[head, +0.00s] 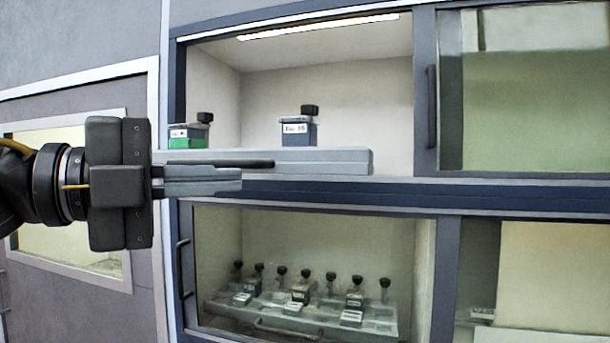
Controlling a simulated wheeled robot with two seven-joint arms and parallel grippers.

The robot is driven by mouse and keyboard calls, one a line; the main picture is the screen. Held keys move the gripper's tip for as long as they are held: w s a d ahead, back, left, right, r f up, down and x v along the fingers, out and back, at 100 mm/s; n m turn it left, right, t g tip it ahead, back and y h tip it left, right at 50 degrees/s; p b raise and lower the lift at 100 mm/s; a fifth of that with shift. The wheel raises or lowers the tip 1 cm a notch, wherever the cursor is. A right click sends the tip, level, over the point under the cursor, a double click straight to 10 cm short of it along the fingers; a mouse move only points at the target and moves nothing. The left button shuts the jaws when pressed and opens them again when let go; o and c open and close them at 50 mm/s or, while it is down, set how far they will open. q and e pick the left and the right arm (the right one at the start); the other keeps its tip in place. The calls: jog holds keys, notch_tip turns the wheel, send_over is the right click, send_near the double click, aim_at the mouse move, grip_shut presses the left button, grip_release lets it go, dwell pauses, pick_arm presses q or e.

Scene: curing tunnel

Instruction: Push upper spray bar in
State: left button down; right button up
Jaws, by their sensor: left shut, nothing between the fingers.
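The upper spray bar looks to be the long light-grey bar (330,160) in the upper opening, with a dark handle (255,164) along its front. It carries a bottle with a green label (187,137) and a blue-grey bottle (297,133), both black-topped. My left gripper (240,180) comes in from the left, shut and empty, fingers pointing right. It lies in front of the bar's left half, just below the handle, and covers part of the bar. I cannot tell whether it touches the bar. My right gripper is out of view.
A dark blue frame rail (450,198) runs below the bar. Behind glass in the lower compartment, a tray (233,313) holds several black-topped bottles. A sliding glass panel with a dark handle (432,105) is at upper right. A windowed door (75,278) is at left.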

pick_arm(q)
jog(key=d, duration=0.1)
jog(key=p, duration=0.5)
send_near(339, 174)
jog(key=s+d, duration=0.1)
jog(key=d, duration=0.2)
jog(key=shift+w+d+r+p, duration=0.15)
jog(key=shift+w+d+p, duration=0.7)
jog(key=shift+w+p, duration=0.6)
jog(key=shift+w, duration=0.35)
jog(key=shift+w+d+f, duration=0.1)
jog(key=shift+d+f, duration=0.05)
jog(key=shift+f, duration=0.05)
